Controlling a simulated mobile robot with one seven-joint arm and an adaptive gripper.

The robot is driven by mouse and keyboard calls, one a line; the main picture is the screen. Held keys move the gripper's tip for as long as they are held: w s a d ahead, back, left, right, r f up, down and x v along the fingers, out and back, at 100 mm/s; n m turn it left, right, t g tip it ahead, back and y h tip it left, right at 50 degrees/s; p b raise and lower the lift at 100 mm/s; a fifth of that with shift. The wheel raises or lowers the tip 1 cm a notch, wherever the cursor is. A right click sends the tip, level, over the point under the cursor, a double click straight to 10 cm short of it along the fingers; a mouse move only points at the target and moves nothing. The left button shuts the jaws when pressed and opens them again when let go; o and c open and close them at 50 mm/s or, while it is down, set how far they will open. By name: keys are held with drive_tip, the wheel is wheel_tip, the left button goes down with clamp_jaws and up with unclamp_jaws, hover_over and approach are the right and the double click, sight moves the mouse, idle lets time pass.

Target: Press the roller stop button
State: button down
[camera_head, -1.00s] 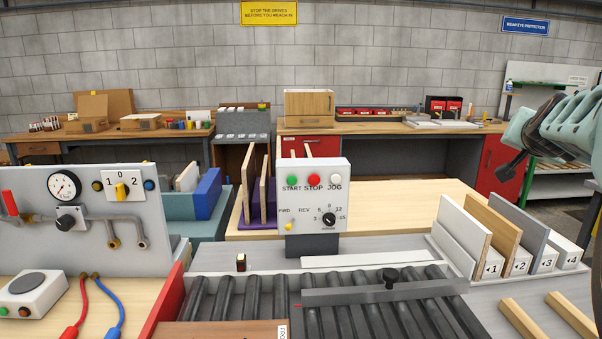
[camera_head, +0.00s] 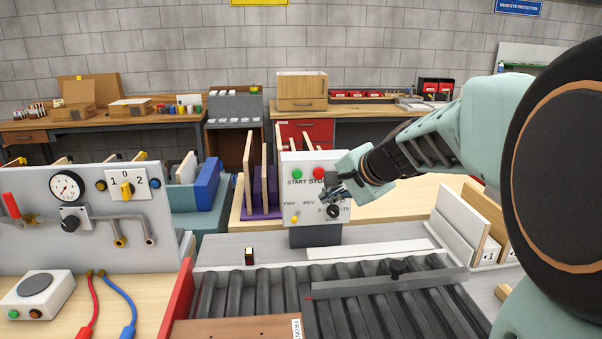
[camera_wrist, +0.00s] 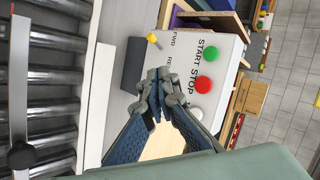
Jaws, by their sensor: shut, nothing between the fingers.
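The control box (camera_head: 291,222) stands behind the roller conveyor, with a green START button (camera_head: 297,174) and a red STOP button (camera_head: 319,173) on its white face. My gripper (camera_head: 330,195) is shut and empty, in front of the right part of the box. It hides the JOG button and part of the dial (camera_head: 333,211). In the wrist view, the red STOP button (camera_wrist: 203,86) and the green START button (camera_wrist: 207,54) are both clear. My gripper (camera_wrist: 155,82) shows left of the STOP button there; I cannot tell its gap from the face.
The roller conveyor (camera_head: 270,290) lies in front of the box, with a grey bar (camera_head: 377,286) across it. A panel with a gauge (camera_head: 66,187) stands at left. Upright boards (camera_head: 463,222) stand at right. Purple-based racks of boards (camera_head: 258,211) stand behind the box.

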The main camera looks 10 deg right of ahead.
drive_tip(key=shift+d, duration=0.1)
drive_tip(key=p, duration=0.5)
approach(322, 177)
drive_tip(key=w+a+f, duration=0.2)
drive_tip(key=a+f, duration=0.1)
drive_tip(key=f, duration=0.2)
drive_tip(key=shift+w+a, duration=0.25)
drive_tip(key=shift+w, duration=0.1)
drive_tip(key=shift+w+r, duration=0.1)
drive_tip(key=shift+w, duration=0.05)
idle(0.7)
drive_tip(key=shift+w, duration=0.25)
drive_tip(key=shift+w, duration=0.45)
idle(0.6)
idle(0.3)
drive_tip(key=shift+s+b, duration=0.55)
drive_tip(key=shift+s, duration=0.3)
